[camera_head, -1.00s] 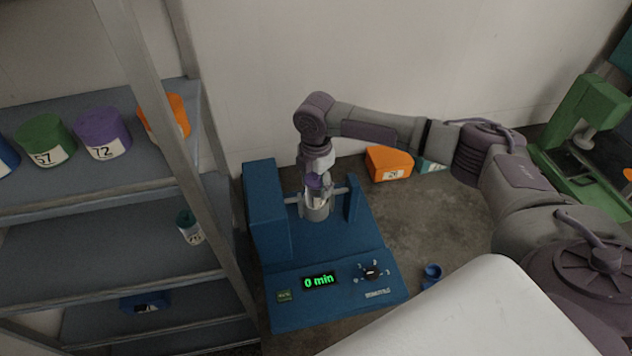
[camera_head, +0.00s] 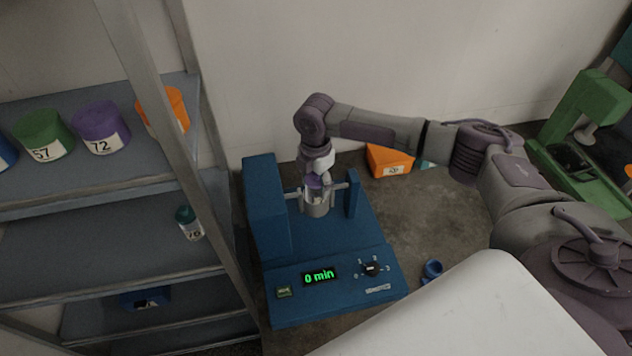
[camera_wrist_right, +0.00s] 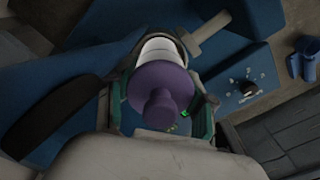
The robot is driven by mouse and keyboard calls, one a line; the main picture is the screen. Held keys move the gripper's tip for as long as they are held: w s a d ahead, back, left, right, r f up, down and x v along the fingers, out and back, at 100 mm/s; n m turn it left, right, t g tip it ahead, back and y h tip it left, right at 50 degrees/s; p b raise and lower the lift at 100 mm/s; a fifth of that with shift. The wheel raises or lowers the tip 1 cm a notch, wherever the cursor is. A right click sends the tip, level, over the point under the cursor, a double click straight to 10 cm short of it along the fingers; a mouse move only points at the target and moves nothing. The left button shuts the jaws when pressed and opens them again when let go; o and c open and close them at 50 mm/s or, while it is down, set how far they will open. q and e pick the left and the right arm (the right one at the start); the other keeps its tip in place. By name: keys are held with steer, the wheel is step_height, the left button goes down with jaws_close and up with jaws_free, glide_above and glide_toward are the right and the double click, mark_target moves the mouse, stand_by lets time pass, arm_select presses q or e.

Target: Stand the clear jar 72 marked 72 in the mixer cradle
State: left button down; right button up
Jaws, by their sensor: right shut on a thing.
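The clear jar, with a purple knobbed lid (camera_wrist_right: 160,92) and a pale body (camera_wrist_right: 163,50), is at the cradle of the blue mixer (camera_head: 268,215). In the head view the lid (camera_head: 313,182) shows just above the grey cradle (camera_head: 318,208), between its two side arms. My right gripper (camera_wrist_right: 160,112) is shut on the jar from above, with its fingers on either side of the lid. The jar's number is not readable, and I cannot tell whether its base touches the cradle floor. My left gripper is not in view.
The mixer's display (camera_head: 319,277) reads 0 min, beside a dial (camera_head: 371,268). A purple tub marked 72 (camera_head: 100,127) stands on the shelf at left. An orange bin (camera_head: 388,160) is behind the mixer, and a small blue item (camera_head: 432,269) lies to its right.

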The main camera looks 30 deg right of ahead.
steer(key=shift+f, duration=0.6)
stand_by(0.4)
steer(key=o, duration=1.3)
steer(key=shift+o, duration=0.2)
step_height(320, 180, up, 12)
